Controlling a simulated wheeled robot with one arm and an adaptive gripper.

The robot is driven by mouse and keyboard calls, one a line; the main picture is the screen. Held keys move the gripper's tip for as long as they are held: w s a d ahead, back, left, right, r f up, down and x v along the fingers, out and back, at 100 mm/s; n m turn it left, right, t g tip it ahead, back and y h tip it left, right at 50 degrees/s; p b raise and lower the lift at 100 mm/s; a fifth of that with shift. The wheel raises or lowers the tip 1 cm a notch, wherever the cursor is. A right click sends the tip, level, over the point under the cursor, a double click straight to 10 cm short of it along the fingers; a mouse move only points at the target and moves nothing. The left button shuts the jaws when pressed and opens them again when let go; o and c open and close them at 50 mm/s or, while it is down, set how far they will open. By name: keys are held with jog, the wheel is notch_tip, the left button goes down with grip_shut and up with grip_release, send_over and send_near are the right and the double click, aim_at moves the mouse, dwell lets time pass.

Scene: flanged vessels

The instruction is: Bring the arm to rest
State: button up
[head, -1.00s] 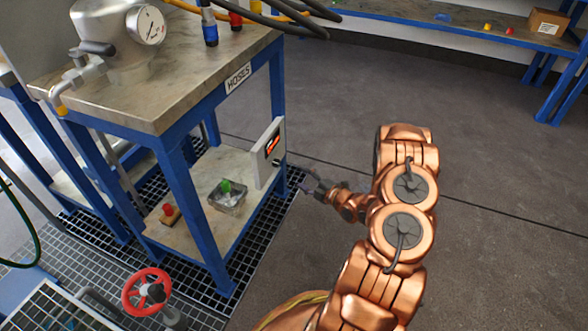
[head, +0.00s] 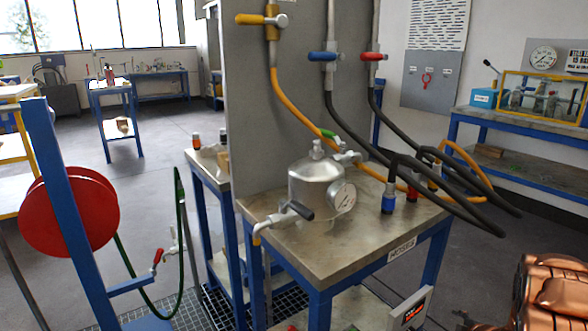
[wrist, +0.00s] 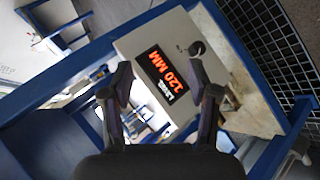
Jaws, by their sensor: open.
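My gripper (wrist: 160,82) is open in the wrist view, with its two dark fingers apart and nothing between them. Beyond the fingertips is a pale display box (wrist: 185,38) with red digits that seem to read 120 MM. The fingers overlap it in the picture; I cannot tell the exact gap. My copper arm (head: 555,292) shows only in part at the lower right of the head view. The display box (head: 409,310) is also at the bottom there, on the side of the hoses bench.
The hoses bench (head: 345,262) carries a metal vessel with a gauge (head: 318,185) and hose ends. Dark hoses (head: 440,200) overhang its right side. A red reel (head: 70,212) stands at left. A back bench (head: 520,125) is at right. Open floor (head: 490,235) lies between.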

jog(key=s+a+r+m+g+h+p, duration=0.1)
jog(key=s+a+r+m+g+p, duration=0.2)
jog(key=r, duration=0.7)
jog(key=s+a+r+m+g+h+p, duration=0.1)
jog(key=s+a+r+m+p, duration=0.15)
jog(key=r+p, duration=0.45)
jog(key=s+a+r+m+g+h+p, duration=0.1)
jog(key=s+a+r+m+g+p, duration=0.15)
jog(key=r, duration=0.95)
jog(key=s+a+r+m+g+y+p, duration=0.2)
jog(key=s+a+r+p, duration=0.5)
jog(key=s+a+r, duration=0.4)
jog(key=s+a+r+m+g+y+p, duration=0.2)
jog(key=s+a+r+p, duration=0.5)
jog(key=s+a+r, duration=0.4)
jog(key=s+a+m+g, duration=0.1)
jog(key=s+a, duration=0.3)
jog(key=s, duration=0.4)
jog(key=shift+s+r+m+g, duration=0.2)
jog(key=shift+r+m+g, duration=0.1)
jog(key=shift+r+g, duration=0.05)
